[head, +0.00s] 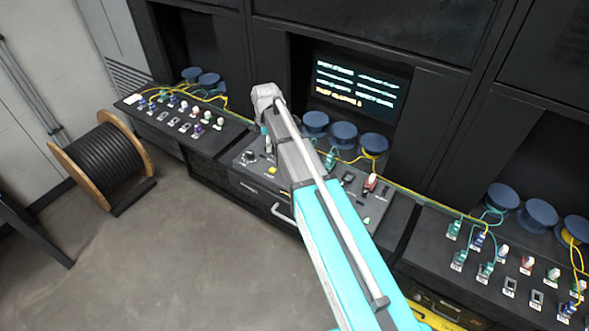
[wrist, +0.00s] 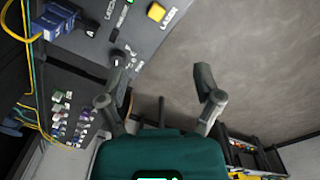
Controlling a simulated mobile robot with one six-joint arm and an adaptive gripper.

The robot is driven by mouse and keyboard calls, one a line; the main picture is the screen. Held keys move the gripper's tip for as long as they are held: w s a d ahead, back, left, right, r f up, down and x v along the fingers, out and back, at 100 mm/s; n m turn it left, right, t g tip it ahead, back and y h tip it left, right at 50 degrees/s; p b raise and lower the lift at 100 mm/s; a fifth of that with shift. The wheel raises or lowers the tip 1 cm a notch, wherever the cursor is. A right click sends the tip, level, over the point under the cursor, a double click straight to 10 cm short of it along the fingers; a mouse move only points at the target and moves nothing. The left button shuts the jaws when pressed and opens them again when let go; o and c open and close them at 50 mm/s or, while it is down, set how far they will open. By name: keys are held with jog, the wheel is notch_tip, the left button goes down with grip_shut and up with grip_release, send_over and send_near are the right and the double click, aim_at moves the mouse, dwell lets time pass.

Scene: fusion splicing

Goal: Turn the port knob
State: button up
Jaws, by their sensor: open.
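A small dark knob (wrist: 118,60), which I take to be the port knob, stands on the grey console panel in the wrist view. A dark knob with a pale dial marking (head: 248,157) also shows in the head view, at the left part of the centre console. My gripper (wrist: 161,78) is open and empty, its two fingers spread wide. The left fingertip appears close to the knob in the picture; I cannot tell whether they touch. The knob is not between the fingers. In the head view my arm hides most of the gripper.
A yellow button (wrist: 156,12) sits near the knob. A blue connector (wrist: 58,20) with yellow cable is at the upper left. The head view shows a side panel with several connectors (head: 510,262), a lit screen (head: 355,88) and a cable reel (head: 103,163).

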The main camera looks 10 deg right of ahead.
jog(key=s+d+m, duration=0.3)
jog(key=s+m, duration=0.2)
jog(key=s, duration=0.1)
jog(key=s+d+f+m+b, duration=0.1)
jog(key=s+d+m, duration=0.2)
jog(key=s+m, duration=0.2)
jog(key=shift+s+m, duration=0.4)
jog(key=shift+s, duration=0.7)
jog(key=s+d+f+m+b, duration=0.2)
jog(key=s+f+m+b, duration=0.3)
jog(key=s, duration=0.4)
jog(key=shift+s+d+f+b, duration=0.15)
jog(key=shift+s+f+b, duration=0.15)
jog(key=shift+f+b, duration=0.2)
